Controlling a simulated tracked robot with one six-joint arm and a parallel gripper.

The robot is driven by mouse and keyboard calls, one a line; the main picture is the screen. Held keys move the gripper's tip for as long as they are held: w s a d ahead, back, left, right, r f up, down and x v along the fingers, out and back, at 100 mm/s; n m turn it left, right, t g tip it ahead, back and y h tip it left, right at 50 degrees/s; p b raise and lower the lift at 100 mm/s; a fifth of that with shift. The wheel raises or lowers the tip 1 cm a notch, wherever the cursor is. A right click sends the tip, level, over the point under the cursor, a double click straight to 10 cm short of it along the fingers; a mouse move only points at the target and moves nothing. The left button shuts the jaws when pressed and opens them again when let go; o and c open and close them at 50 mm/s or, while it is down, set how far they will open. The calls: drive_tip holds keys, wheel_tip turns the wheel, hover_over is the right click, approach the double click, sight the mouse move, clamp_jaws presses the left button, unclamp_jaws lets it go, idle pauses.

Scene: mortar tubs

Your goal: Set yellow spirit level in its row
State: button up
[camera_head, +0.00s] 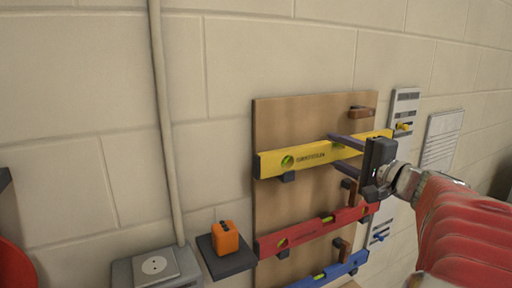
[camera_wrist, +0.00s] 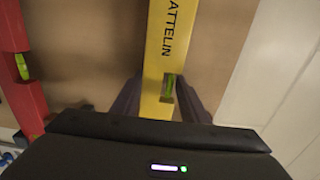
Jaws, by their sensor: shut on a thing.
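The yellow spirit level (camera_head: 305,157) lies lengthwise along the upper part of a wooden board (camera_head: 300,108) on the wall, its right end higher in the picture. My gripper (camera_head: 337,150) is shut on it right of its middle, one finger above and one below. A dark support (camera_head: 288,177) shows just under the level's left part; I cannot tell whether the level rests on it. In the wrist view the yellow level (camera_wrist: 163,60) runs between my two dark fingers (camera_wrist: 158,100), its green vial near them. The gripper body hides its near end.
A red level (camera_head: 300,236) and a blue level (camera_head: 335,272) sit in lower rows. Brown brackets (camera_head: 362,111) stick out of the board. An orange box (camera_head: 226,238) stands on a small dark shelf (camera_head: 232,262). A pipe (camera_head: 166,120) runs up the wall at left.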

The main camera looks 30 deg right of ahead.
drive_tip(key=o, duration=1.2)
drive_tip(key=shift+s, duration=0.15)
drive_tip(key=s, duration=0.8)
drive_tip(key=shift+s, duration=0.35)
drive_tip(key=shift+f, duration=0.1)
